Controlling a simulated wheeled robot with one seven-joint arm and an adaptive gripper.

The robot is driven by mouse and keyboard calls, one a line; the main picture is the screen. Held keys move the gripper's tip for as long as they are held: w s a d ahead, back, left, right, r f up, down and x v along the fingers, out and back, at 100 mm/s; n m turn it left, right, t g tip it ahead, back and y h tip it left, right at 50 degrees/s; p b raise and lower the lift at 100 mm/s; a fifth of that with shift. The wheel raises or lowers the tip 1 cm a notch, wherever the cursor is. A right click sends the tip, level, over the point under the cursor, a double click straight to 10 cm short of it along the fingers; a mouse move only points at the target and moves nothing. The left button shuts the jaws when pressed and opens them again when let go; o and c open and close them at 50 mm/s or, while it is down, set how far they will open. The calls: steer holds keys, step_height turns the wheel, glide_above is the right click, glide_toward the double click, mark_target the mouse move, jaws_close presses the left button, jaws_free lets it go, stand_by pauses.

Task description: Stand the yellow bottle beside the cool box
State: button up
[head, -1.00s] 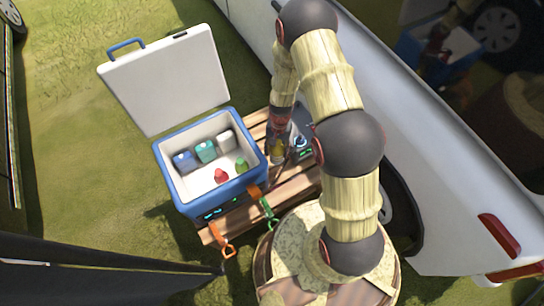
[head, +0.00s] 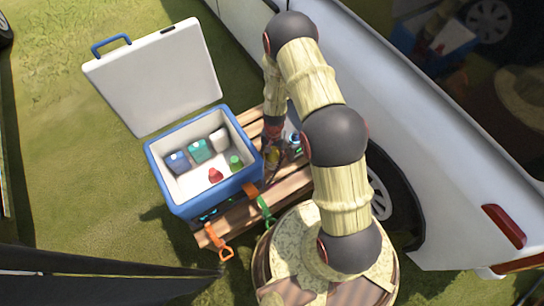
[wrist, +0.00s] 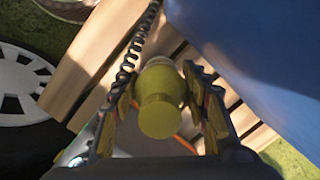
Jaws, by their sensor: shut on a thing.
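The yellow bottle (wrist: 162,112) is between the fingers of my gripper (wrist: 160,85), which is shut on it. In the head view the bottle (head: 272,156) shows only in part below my gripper (head: 272,136), over the slatted wooden bench. The blue and white cool box (head: 222,194) stands open on the bench, just left of the bottle. Its blue side fills the upper right of the wrist view (wrist: 250,40). The bottle is apart from that side. I cannot tell whether its base touches the slats.
The cool box's white lid (head: 160,80) is raised. Inside are several blue, teal, white, red and green containers. A small dark device (head: 294,144) is right of the bottle. A white vehicle (head: 370,110) stands close behind. Orange (head: 218,240) and green straps hang at the bench's front.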

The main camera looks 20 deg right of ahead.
steer(key=o, duration=1.6)
steer(key=shift+f, duration=0.1)
steer(key=shift+c, duration=0.2)
steer(key=r+p, duration=0.1)
steer(key=r, duration=0.3)
steer(key=w+r+p, duration=0.1)
steer(key=r+p, duration=0.1)
steer(key=r, duration=0.2)
steer(key=d+r+p, duration=0.1)
steer(key=r, duration=0.3)
steer(key=shift+w+p, duration=0.25)
steer(key=shift+p, duration=0.05)
step_height(320, 180, up, 33)
steer(key=a+n+t, duration=0.1)
steer(key=n+t, duration=0.3)
steer(key=s+r+n+t+h, duration=0.1)
steer(key=s+r+n+t, duration=0.1)
steer(key=s+r, duration=1.5)
steer(key=s+t, duration=0.1)
steer(key=s, duration=0.2)
steer(key=shift+a+r+n, duration=0.25)
steer(key=shift+n, duration=0.15)
